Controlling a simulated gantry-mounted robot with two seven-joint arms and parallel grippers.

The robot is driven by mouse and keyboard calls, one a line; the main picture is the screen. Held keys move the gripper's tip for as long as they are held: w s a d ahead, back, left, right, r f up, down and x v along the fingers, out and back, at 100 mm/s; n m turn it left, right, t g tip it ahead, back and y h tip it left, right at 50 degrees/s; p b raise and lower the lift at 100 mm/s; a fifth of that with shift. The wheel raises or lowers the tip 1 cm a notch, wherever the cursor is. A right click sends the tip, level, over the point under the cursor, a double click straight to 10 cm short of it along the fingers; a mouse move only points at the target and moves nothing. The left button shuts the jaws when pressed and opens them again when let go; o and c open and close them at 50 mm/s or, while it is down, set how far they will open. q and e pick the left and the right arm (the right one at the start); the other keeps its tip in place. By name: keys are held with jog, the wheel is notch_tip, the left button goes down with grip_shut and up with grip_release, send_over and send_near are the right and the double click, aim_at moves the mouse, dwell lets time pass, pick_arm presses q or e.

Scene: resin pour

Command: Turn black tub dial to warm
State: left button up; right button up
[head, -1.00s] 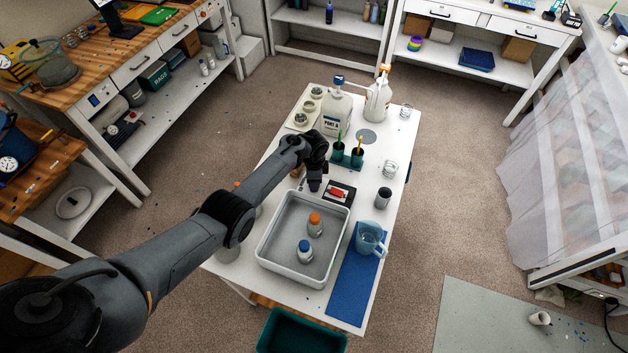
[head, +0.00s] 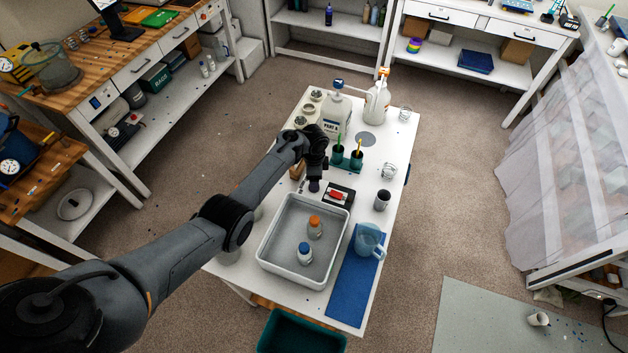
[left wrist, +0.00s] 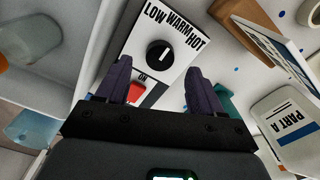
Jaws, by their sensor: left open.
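The black dial (left wrist: 160,54) is a round knob with a pale mark on a white panel (left wrist: 176,22) lettered LOW, WARM and HOT. I cannot tell for sure which word the mark points at. A red switch (left wrist: 136,92) marked ON sits beside it. The control box shows black with the red switch in the head view (head: 338,196), at the far end of the grey tub (head: 262,246). My left gripper (left wrist: 158,68) is open over the panel, its fingers to either side of the dial's near side, apparently not gripping it. My right gripper is in neither view.
In the tub stand an orange-capped bottle (head: 315,222) and a blue-capped bottle (head: 304,251). Teal cups (head: 356,159), a dark can (head: 382,200) and a PART A jug (head: 334,112) stand nearby.

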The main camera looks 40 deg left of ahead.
pick_arm(q)
notch_tip(320, 180, up, 7)
jog(key=p, duration=0.1)
jog(key=shift+s, duration=0.15)
dwell(0.5)
jog(key=s+d+n+t+y+p, duration=0.2)
jog(key=s+d+n+p, duration=0.25)
jog(key=s, duration=1.05)
jog(key=s+d+r+n+h+p, duration=0.1)
jog(key=s+d+r+p, duration=0.1)
jog(key=s+d+r, duration=0.3)
jog(key=s+d+r+n+t+h+p, duration=0.1)
jog(key=s+d+r, duration=0.5)
jog(key=s, duration=0.7)
notch_tip(320, 180, up, 2)
jog(key=shift+d+r+n+t+p, duration=0.2)
jog(key=shift+d+n+t+p, duration=0.1)
jog(key=shift+n+p, duration=0.35)
